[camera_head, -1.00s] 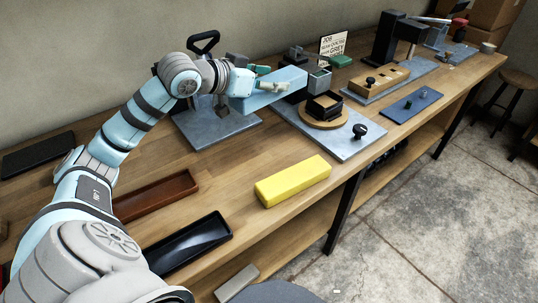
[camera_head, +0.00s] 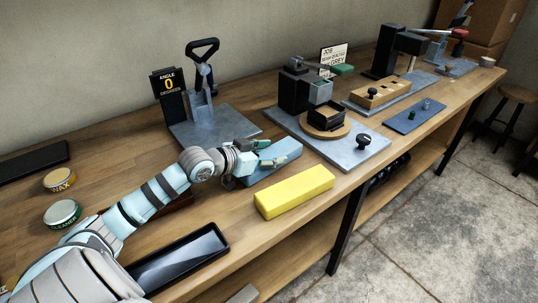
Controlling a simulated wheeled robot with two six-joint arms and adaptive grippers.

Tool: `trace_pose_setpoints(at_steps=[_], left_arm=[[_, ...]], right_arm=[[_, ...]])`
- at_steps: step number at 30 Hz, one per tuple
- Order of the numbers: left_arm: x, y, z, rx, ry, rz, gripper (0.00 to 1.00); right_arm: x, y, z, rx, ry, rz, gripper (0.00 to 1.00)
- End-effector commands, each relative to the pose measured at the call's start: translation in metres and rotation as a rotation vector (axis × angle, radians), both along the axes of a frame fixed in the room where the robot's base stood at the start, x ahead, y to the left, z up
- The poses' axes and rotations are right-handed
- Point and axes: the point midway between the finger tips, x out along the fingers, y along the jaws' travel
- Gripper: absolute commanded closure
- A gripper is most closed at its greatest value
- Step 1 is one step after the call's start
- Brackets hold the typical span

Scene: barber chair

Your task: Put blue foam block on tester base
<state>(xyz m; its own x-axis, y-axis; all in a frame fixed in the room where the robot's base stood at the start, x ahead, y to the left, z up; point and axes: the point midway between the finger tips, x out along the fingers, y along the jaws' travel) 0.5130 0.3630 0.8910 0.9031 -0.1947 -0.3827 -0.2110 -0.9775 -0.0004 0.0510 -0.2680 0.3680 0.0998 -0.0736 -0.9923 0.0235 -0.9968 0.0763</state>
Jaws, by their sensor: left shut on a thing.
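A blue block (camera_head: 275,163) is in my left gripper (camera_head: 264,152), low over the wooden bench just behind the yellow block. I cannot tell whether it touches the bench. The gripper is shut on it near its left half and hides part of its top. A grey base plate (camera_head: 238,120) with an upright clamp and a black "ANGLE 0 DEGREES" display (camera_head: 169,92) stands behind and left of the block. Nothing lies on the plate's bare right part. Which of the grey plates is the tester base is not labelled. My right gripper is not in view.
The yellow block (camera_head: 294,191) lies close in front. A black tray (camera_head: 180,262) is at the front edge, and a brown tray is mostly hidden by my arm. Two round tins (camera_head: 62,212) stand left. A grey plate with a round fixture (camera_head: 340,150) stands right.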

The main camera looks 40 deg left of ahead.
Motion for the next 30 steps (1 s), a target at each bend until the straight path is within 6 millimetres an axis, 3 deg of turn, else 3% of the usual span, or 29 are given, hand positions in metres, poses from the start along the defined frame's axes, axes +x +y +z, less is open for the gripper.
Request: trace_pose_setpoints(at_steps=[7,8,11,20,25,30], left_arm=[[0.0,0.0,-0.002,0.0,0.0,0.0,0.78],[0.0,0.0,-0.002,0.0,0.0,0.0,0.48],[0.0,0.0,-0.002,0.0,0.0,-0.001,0.32],[0.0,0.0,-0.002,0.0,0.0,0.0,0.31],[0.0,0.0,-0.007,0.002,0.0,-0.001,0.31],[-0.028,0.006,0.014,0.009,0.008,-0.002,0.31]], right_arm=[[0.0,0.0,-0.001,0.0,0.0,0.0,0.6],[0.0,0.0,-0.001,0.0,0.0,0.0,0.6],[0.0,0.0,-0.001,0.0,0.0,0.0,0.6],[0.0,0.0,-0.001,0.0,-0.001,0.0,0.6],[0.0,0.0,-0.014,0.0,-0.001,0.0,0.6],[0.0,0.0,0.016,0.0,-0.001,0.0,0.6]])
